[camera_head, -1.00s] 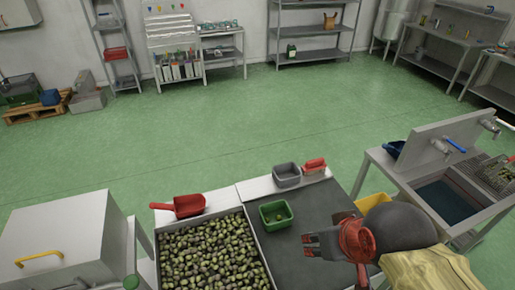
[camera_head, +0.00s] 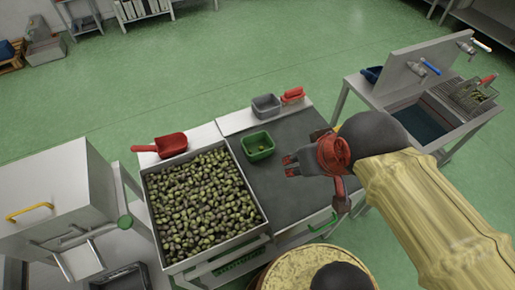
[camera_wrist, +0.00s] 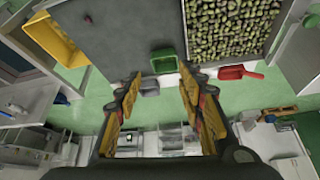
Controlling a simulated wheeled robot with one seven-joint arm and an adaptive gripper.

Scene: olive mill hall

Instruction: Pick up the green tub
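The green tub (camera_head: 258,146) stands upright on the dark grey worktop, just right of the olive tray, with a few small olive-like bits inside. It also shows in the wrist view (camera_wrist: 164,62), ahead of the gap between my fingers. My gripper (camera_head: 289,165) is to the right of the tub and a little nearer to me, apart from it. In the wrist view my gripper (camera_wrist: 160,76) has its two fingers spread with nothing between them. It is open and empty.
A grey tub (camera_head: 266,105) and a red item (camera_head: 292,95) stand behind the green tub. A red scoop (camera_head: 172,145) lies behind the tray of olives (camera_head: 203,200). A sink (camera_head: 420,122) is at the right. A yellow bin (camera_wrist: 55,40) shows in the wrist view.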

